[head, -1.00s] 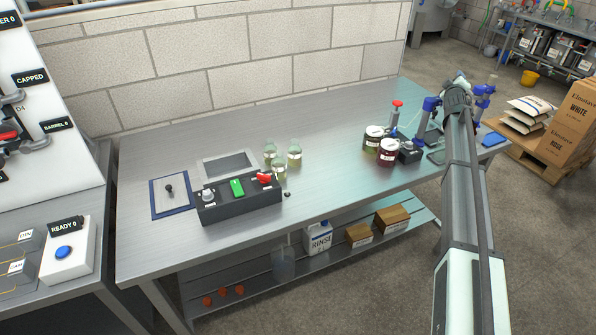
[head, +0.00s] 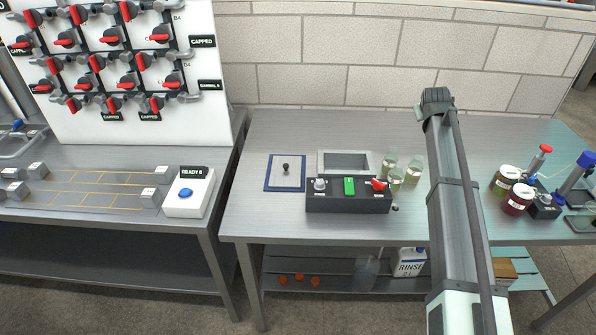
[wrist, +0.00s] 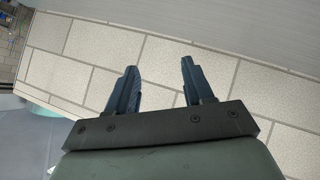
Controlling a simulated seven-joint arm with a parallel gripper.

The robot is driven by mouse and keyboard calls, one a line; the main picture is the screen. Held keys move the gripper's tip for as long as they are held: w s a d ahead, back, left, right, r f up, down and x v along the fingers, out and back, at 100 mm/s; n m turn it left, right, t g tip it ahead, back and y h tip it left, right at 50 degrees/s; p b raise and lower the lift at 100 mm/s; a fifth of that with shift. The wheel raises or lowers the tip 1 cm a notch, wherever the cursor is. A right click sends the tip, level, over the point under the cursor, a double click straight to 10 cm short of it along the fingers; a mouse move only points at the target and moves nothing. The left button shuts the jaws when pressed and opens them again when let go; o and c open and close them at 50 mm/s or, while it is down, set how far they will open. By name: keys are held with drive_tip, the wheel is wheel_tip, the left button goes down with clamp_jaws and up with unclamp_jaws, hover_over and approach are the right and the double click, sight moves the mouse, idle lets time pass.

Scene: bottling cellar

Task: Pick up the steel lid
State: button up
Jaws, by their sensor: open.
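The steel lid (head: 276,175) is a flat grey plate with a dark upright knob (head: 285,166). It lies on a blue-edged mat (head: 267,187) at the left of the steel bench. My gripper (wrist: 160,68) is open and empty in the wrist view, with the block wall behind its fingers. In the head view my arm reaches over the bench, well right of the lid; its fingers are hidden there. The wrist view does not show the lid.
Jars (head: 517,199) stand farther right. A valve board (head: 150,120) and a white button box (head: 188,194) stand left.

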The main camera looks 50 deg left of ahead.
drive_tip(key=s+a+f+g, duration=0.1)
drive_tip(key=s+a+g, duration=0.1)
drive_tip(key=s+a, duration=0.6)
drive_tip(key=s+a+f+g, duration=0.1)
drive_tip(key=s+a+g, duration=0.1)
drive_tip(key=s+a, duration=0.65)
drive_tip(key=n+g, duration=0.2)
drive_tip(key=g, duration=0.2)
approach(286, 165)
drive_tip(key=shift+x, duration=4.3)
clamp_jaws()
